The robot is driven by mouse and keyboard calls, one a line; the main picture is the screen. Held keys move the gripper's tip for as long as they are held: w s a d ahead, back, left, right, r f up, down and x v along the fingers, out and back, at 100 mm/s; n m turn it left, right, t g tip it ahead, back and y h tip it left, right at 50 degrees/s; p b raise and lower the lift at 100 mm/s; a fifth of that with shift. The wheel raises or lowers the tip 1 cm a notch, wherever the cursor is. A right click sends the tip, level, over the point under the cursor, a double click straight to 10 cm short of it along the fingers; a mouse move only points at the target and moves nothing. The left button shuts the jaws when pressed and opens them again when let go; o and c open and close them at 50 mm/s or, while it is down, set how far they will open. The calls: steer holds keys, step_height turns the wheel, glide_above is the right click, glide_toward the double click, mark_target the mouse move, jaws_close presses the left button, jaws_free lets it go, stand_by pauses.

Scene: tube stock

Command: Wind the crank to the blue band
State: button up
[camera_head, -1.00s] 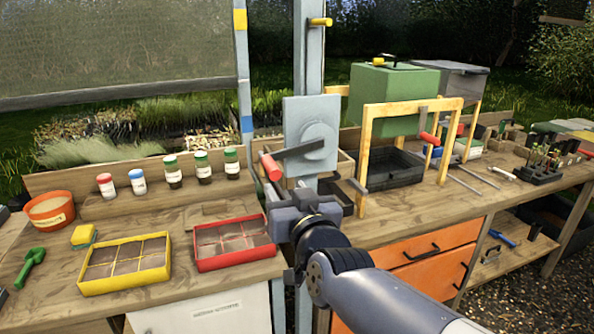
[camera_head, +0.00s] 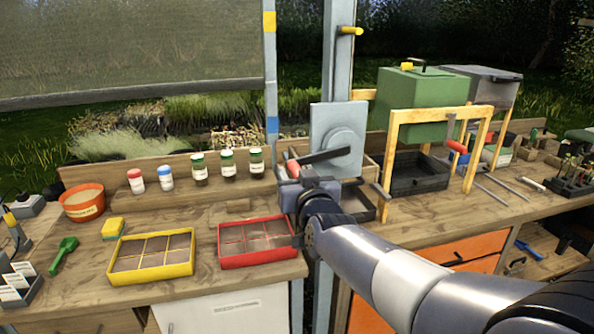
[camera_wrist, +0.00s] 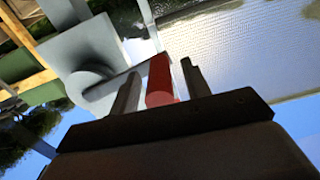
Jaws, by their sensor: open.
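The crank has a grey hub plate (camera_head: 350,125) on a post, a dark arm (camera_head: 326,156) pointing left and slightly down, and a red handle (camera_head: 292,168). My gripper (camera_head: 297,180) is at the handle, partly hiding it. In the wrist view the red handle (camera_wrist: 160,82) stands between the two open fingers (camera_wrist: 160,88), with a gap visible on the right; contact on the left is unclear. The blue band (camera_head: 272,124) is low on the left post. The rolled screen's bottom bar (camera_head: 130,93) hangs above it, below a yellow band (camera_head: 269,22).
A red tray (camera_head: 225,262) and a yellow tray (camera_head: 150,277) lie on the bench left of my arm. Several jars (camera_head: 199,170) stand behind. A wooden frame (camera_head: 388,150) and a green box (camera_head: 415,105) stand right of the crank.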

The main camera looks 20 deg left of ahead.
steer(key=shift+w+a, duration=0.15)
steer(key=shift+w, duration=0.15)
steer(key=shift+c, duration=0.3)
jaws_close()
